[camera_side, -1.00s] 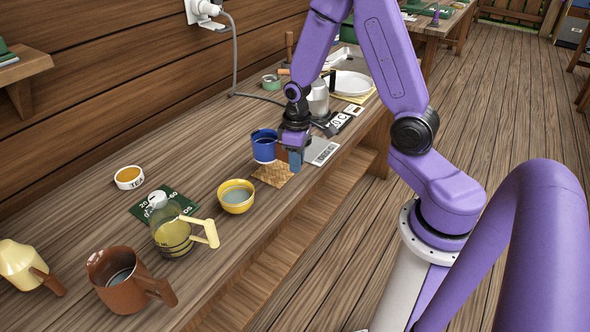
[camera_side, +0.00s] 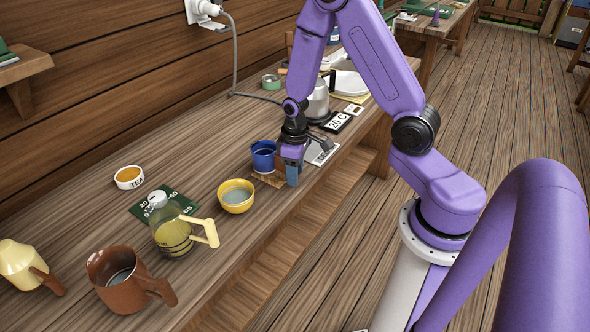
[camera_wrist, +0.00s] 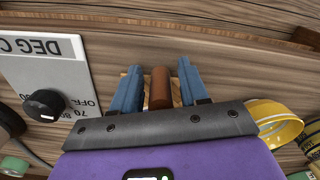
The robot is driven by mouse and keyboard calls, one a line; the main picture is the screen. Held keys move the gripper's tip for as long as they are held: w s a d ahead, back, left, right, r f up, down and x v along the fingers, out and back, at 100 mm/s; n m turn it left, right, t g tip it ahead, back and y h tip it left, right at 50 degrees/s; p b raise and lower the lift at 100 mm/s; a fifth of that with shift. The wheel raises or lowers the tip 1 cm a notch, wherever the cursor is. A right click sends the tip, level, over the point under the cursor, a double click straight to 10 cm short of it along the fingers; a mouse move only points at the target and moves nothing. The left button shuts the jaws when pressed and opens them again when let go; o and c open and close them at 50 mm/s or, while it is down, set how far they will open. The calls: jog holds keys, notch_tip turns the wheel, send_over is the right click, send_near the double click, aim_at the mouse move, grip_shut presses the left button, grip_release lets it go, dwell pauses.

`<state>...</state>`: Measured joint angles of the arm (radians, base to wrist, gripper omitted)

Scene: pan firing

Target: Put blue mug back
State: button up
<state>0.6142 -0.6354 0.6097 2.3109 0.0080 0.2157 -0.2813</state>
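The blue mug (camera_side: 263,157) stands upright on the woven tan mat (camera_side: 265,180) near the bench's front edge in the side view. My gripper (camera_side: 291,172) is low at the mug's right, hiding its handle side there. In the wrist view, my gripper (camera_wrist: 159,72) has its two blue fingers on either side of a brown handle (camera_wrist: 160,90), with a narrow gap on each side. The fingers are open around it. The mug's body is hidden in the wrist view.
A yellow bowl (camera_side: 236,196) is just left of the mat. A grey panel (camera_side: 320,152) lies to the right, with a metal pot (camera_side: 318,104) behind. A glass jug (camera_side: 172,232) and brown mug (camera_side: 122,279) stand further left. The bench behind the mug is clear.

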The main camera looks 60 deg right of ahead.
jog(key=shift+r, duration=0.1)
notch_tip(320, 180, up, 11)
jog(key=shift+f, duration=0.15)
jog(key=shift+s+a+r, duration=0.1)
jog(key=shift+r, duration=0.65)
jog(key=s+a+r+n, duration=0.4)
jog(key=s+a+n, duration=0.1)
jog(key=s+a, duration=0.5)
jog(key=s+a+r+n, duration=0.2)
jog(key=s+n, duration=0.2)
jog(key=s, duration=0.8)
